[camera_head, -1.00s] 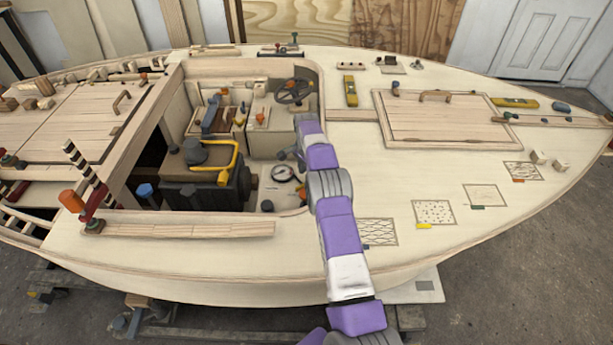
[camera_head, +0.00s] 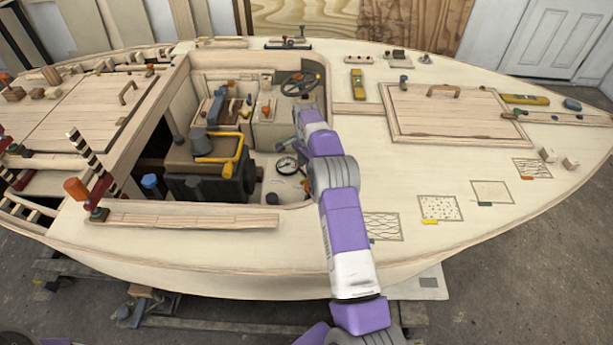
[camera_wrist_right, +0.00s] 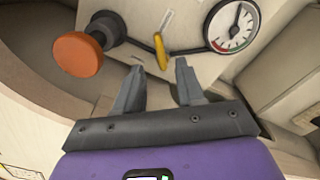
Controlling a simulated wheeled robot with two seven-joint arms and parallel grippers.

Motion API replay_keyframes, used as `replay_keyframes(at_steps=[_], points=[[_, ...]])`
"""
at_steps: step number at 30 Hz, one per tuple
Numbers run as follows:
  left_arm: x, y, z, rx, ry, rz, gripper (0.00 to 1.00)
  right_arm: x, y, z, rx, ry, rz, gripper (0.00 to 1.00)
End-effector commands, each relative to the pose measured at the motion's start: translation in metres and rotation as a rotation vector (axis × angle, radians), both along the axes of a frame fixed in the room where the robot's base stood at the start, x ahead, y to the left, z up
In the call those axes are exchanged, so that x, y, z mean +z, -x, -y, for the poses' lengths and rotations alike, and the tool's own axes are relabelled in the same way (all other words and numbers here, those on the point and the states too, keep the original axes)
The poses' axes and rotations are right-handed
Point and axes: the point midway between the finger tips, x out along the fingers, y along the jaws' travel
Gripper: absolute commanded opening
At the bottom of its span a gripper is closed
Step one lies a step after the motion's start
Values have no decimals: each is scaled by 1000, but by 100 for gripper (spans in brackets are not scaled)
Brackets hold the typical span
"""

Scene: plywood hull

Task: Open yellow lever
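The yellow lever (camera_wrist_right: 160,50) shows in the right wrist view as a small narrow handle on a dark pipe, between an orange round knob (camera_wrist_right: 78,54) and a dial gauge (camera_wrist_right: 232,27). My right gripper (camera_wrist_right: 158,76) is open, with its two fingers apart and nothing between them. The lever lies just beyond the fingertips, roughly in line with the gap. In the head view my right gripper (camera_head: 286,144) reaches into the cockpit opening near the gauge (camera_head: 287,165); I cannot make out the small lever there. My left gripper is not in view.
A dark engine box (camera_head: 205,182) with a bent yellow rail (camera_head: 237,160) stands left of my right gripper. A steering wheel (camera_head: 299,84) is behind it. The cockpit rim is close to my right arm. The deck hatch (camera_head: 440,112) lies to the right.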

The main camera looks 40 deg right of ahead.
Motion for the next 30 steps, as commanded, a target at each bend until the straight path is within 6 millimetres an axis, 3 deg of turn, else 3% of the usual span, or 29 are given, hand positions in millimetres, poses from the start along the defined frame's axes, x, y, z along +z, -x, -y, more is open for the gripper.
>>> replay_keyframes(at_steps=[10,20,27,30], points=[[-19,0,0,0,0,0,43,-56,0,-1,1,-1,-2,38],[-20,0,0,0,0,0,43,-62,0,0,0,-1,-1,38],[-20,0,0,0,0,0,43,-62,0,0,0,-1,-1,3],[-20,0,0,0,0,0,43,-62,0,0,0,-1,-1,0]])
